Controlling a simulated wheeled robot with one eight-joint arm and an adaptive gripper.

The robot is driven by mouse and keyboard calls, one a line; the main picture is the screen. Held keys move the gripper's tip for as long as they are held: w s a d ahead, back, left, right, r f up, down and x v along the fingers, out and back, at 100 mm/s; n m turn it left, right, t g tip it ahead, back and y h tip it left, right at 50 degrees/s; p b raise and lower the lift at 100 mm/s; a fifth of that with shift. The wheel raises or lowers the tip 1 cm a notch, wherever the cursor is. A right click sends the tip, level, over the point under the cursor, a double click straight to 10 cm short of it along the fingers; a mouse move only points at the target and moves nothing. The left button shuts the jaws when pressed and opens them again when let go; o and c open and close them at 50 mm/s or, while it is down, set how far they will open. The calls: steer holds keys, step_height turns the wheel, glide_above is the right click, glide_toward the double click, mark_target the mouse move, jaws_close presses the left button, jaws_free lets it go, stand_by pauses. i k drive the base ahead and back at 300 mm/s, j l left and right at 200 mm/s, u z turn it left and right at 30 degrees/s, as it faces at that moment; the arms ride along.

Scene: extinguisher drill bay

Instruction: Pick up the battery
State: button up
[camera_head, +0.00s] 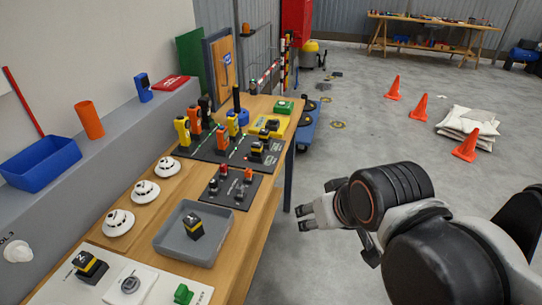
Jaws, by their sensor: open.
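Several black-and-yellow blocks look like batteries. One battery (193,227) sits inside the grey tray (170,240) on the wooden bench. Another battery (89,267) lies on the white board (65,292) at the near left. Smaller black-and-yellow pieces (257,152) stand on the dark mat (205,152) farther back. I cannot tell which one the task means. My gripper (303,217) is open and empty, right of the bench edge and apart from every block.
Three white domed detectors (145,192) line the bench's left side. Yellow and orange handheld devices (182,130) stand on the dark mat. A small dark board (217,199) holds small parts. A blue bin (40,164) sits on the grey ledge. Orange cones (466,148) stand on open floor at right.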

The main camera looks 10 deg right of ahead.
mark_target(264, 133)
steer(key=u, duration=3.4)
steer(key=z, duration=3.35)
steer(key=i+l, duration=0.25)
steer(key=i, duration=0.25)
steer(key=i+l+u, duration=0.15)
steer(key=i, duration=0.35)
